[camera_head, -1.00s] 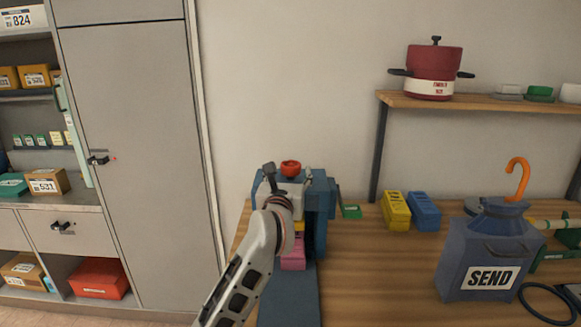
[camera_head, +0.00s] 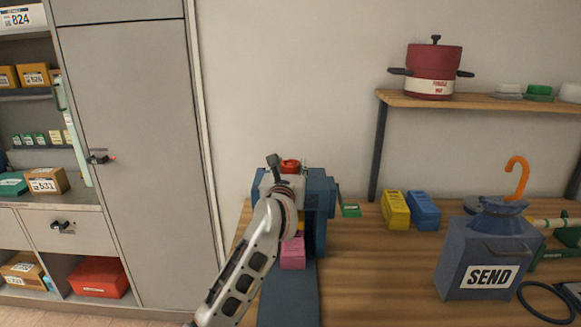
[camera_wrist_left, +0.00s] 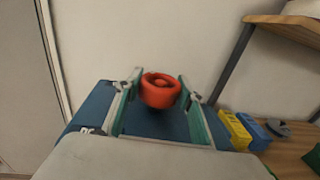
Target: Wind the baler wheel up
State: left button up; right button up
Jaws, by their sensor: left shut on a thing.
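The baler (camera_head: 318,205) is a blue press standing on the wooden table, with a blue bed in front and a pink block (camera_head: 293,253) inside. Its red wheel (camera_head: 290,163) is on top, partly hidden by my left gripper in the head view. My left gripper (camera_head: 281,171) is over the baler's top, with its arm coming up from below. In the left wrist view the red wheel (camera_wrist_left: 160,92) sits between the two fingers, which are shut on its sides. My right gripper is not in view.
A yellow block (camera_head: 395,210) and a blue block (camera_head: 424,211) stand right of the baler, beside a small green item (camera_head: 350,210). A dark blue SEND container (camera_head: 488,262) stands further right. A shelf (camera_head: 480,103) holds a red pot.

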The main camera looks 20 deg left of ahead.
aim_at(291, 162)
pick_arm(q)
jog(key=shift+d+f+n+g+y+b, duration=0.15)
jog(key=shift+n+g+y+b, duration=0.35)
jog(key=shift+n+y+b, duration=0.9)
jog(key=shift+g+y, duration=0.3)
jog(key=shift+y, duration=0.6)
jog(key=o, duration=1.1)
jog(key=shift+o, duration=0.2)
notch_tip(291, 162, up, 10)
jog(key=shift+r, duration=0.15)
